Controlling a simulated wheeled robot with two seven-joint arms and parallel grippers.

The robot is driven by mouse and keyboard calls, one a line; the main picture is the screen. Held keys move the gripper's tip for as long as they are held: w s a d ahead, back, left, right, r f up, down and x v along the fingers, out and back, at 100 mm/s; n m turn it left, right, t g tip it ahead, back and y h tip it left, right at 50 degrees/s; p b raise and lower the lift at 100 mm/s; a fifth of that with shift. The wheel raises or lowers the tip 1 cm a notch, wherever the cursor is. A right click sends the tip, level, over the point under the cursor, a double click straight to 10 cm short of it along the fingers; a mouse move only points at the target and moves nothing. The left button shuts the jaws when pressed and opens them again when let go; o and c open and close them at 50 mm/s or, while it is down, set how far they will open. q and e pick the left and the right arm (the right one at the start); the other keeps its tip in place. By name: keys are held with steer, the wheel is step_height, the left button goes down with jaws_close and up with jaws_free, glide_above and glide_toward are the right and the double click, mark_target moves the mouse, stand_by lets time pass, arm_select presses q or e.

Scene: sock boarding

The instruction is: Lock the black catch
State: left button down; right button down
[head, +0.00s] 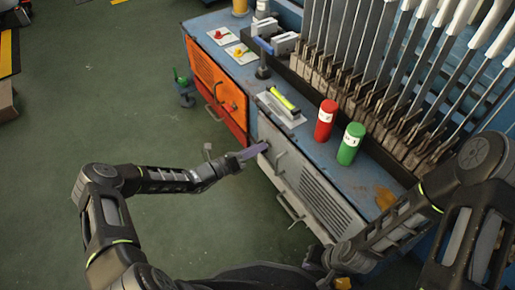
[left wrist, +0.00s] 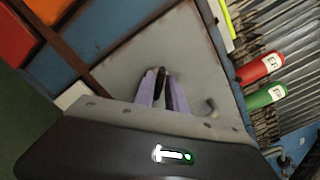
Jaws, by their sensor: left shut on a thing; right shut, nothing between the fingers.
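The black catch (left wrist: 160,82) shows in the left wrist view as a small dark lever on the grey cabinet front. My left gripper (left wrist: 165,92) has purple fingers, one on each side of the catch, and is shut on it. In the head view my left gripper (head: 256,150) reaches the upper left part of the grey cabinet door (head: 297,172); the catch is mostly hidden there by the fingers. Whether the catch is turned to its locked position I cannot tell. My right gripper (head: 322,262) is low in the head view, shut and empty, apart from the cabinet.
An orange cabinet door (head: 215,90) is left of the grey one. On the blue bench top stand a red canister (head: 326,120), a green canister (head: 350,144) and a yellow-green tool (head: 283,99). A rack of upright boards is behind.

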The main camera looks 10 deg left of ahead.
arm_select(q)
steer(key=n, duration=0.4)
steer(key=n+b, duration=0.1)
steer(key=n, duration=0.4)
steer(key=shift+a+f, duration=0.1)
steer(key=shift+f, duration=0.1)
stand_by(0.4)
steer(key=c, duration=1.5)
jaws_free()
